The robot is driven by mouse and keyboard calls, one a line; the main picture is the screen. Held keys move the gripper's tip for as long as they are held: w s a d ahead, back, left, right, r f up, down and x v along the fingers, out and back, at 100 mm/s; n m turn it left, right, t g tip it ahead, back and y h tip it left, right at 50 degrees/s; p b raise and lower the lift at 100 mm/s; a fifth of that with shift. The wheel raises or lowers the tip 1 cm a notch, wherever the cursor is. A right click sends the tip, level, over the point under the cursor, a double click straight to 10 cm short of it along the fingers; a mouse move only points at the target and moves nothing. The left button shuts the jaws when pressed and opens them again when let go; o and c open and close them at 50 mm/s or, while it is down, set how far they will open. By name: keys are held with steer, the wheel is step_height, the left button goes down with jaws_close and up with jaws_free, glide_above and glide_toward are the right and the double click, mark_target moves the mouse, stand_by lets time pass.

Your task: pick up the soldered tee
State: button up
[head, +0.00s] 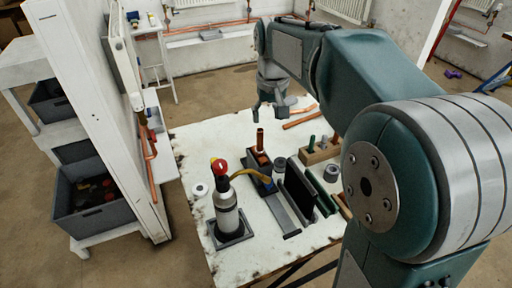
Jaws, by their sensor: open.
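A short upright copper piece (260,140) stands at a dark block (262,172) near the middle of the white worktable (205,150). It may be the soldered tee, but it is too small to make out a tee shape for certain. My gripper (270,109) is open, pointing down over the far part of the table. It is beyond the upright copper piece and apart from it. Nothing shows between its fingers.
A torch bottle with a red knob (227,215) stands at the table's near left. Copper pipes (300,119) lie at the far right edge, and a wooden rack (318,154) stands nearer. A white panel (110,120) rises left of the table. The table's left part is mostly clear.

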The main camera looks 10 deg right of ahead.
steer(key=g, duration=0.1)
glide_above(261, 131)
steer(key=f, duration=0.4)
steer(key=shift+d+f, duration=0.2)
steer(key=shift+d, duration=0.05)
steer(key=f, duration=0.4)
steer(key=shift+a+f, duration=0.25)
steer(key=shift+f, duration=0.1)
steer(key=shift+w+a+f, duration=0.1)
steer(key=shift+w+f, duration=0.05)
steer(key=shift+f, duration=1.4)
steer(key=shift+w+f, duration=0.1)
steer(key=shift+f, duration=1.45)
jaws_close()
